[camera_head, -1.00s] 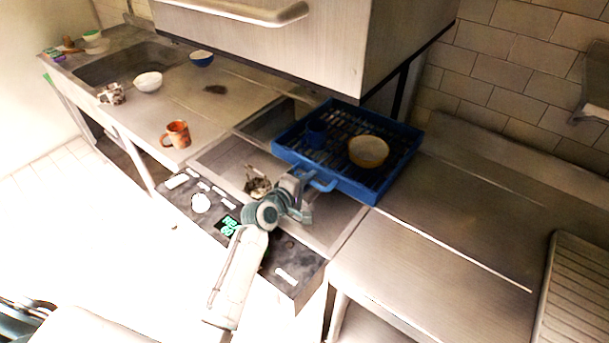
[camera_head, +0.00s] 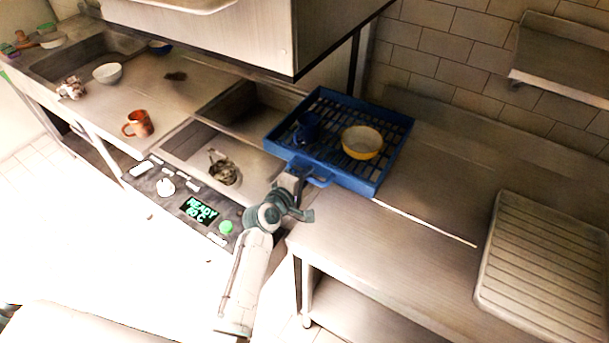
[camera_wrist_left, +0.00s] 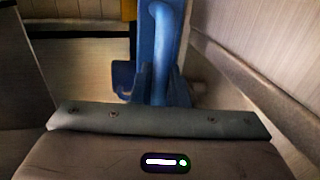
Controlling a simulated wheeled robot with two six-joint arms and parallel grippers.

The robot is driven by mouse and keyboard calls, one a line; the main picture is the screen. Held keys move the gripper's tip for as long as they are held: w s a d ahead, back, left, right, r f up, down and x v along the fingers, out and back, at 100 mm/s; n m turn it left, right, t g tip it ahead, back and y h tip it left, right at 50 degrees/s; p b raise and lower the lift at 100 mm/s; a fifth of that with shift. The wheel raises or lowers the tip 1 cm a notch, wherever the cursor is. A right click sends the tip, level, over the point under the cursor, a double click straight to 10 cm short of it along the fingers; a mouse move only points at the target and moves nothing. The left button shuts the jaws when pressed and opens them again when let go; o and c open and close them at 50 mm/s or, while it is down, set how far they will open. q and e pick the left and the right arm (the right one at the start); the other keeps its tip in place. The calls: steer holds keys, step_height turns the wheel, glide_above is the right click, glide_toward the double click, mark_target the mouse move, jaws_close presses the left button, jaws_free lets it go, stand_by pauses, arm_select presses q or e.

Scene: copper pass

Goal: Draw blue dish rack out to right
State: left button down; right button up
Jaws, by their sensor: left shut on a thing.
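The blue dish rack (camera_head: 372,186) is a square tray with a slatted floor, lying partly over the sunken bay and partly on the steel counter to its right. It holds a blue mug (camera_head: 307,127) and a yellow bowl with a pale inside (camera_head: 362,142). My left gripper (camera_head: 297,172) is shut on the rack's front handle (camera_head: 320,177). My right gripper is not in view.
The steel counter (camera_head: 430,240) right of the rack is clear up to a ridged drainboard (camera_head: 545,255). A hood (camera_head: 230,35) hangs behind. A control panel (camera_head: 185,200) fronts the bay, which holds a metal utensil (camera_head: 223,168). A copper mug (camera_head: 139,123) stands left.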

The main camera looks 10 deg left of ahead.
arm_select(q)
steer(key=shift+f, duration=0.1)
steer(key=c, duration=1.5)
jaws_free()
steer(key=shift+s+a, duration=0.1)
steer(key=b+v, duration=0.2)
steer(key=v, duration=0.8)
steer(key=shift+s, duration=0.35)
steer(key=shift+o, duration=0.5)
